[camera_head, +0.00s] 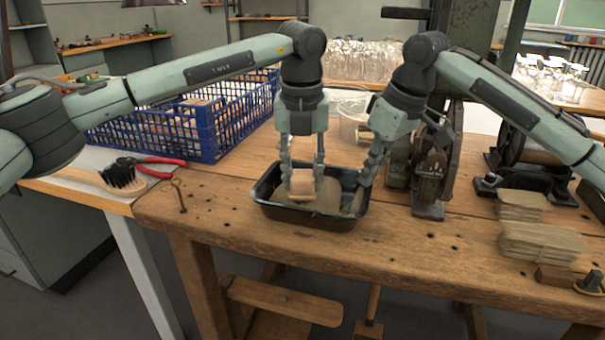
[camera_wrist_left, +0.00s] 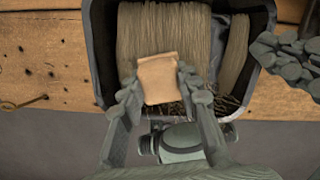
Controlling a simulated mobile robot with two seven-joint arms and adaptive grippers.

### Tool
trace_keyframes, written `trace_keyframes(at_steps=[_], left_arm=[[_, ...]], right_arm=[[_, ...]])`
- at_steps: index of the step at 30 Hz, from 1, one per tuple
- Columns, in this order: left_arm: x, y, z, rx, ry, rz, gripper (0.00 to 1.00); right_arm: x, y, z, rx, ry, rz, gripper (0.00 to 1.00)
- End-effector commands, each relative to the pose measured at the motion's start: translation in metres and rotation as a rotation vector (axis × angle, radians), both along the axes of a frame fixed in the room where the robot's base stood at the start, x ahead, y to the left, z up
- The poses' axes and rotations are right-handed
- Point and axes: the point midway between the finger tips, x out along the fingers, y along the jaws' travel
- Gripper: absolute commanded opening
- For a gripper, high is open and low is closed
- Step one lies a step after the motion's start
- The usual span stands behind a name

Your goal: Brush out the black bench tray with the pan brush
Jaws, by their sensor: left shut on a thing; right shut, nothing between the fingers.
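The black bench tray (camera_head: 308,219) stands near the front edge of the wooden bench; its rim shows in the left wrist view (camera_wrist_left: 97,55). Tan fibre bundles (camera_wrist_left: 165,30) lie in it, with dark loose bits at its near end. My left gripper (camera_head: 303,183) is shut on a small tan wooden block (camera_wrist_left: 160,80), held in or just over the tray. My right gripper (camera_head: 368,172) is shut and empty at the tray's right side. A brush with black bristles (camera_head: 120,173) and a wooden handle lies at the left, apart from both grippers.
Red-handled pliers (camera_head: 160,168) lie beside the brush. A blue crate (camera_head: 205,130) stands behind left. Stacked tan bundles (camera_head: 540,240) lie far right. Bench left of the tray is mostly clear.

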Motion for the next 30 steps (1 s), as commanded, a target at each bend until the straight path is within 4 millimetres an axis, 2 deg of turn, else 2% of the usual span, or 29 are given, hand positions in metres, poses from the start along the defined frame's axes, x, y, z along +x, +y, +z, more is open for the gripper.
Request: trace_keyframes(at_steps=[30], left_arm=[[0.000,0.000,-0.019,0.000,0.000,0.000,0.09]], right_arm=[[0.000,0.000,0.000,0.000,0.000,0.000,0.00]])
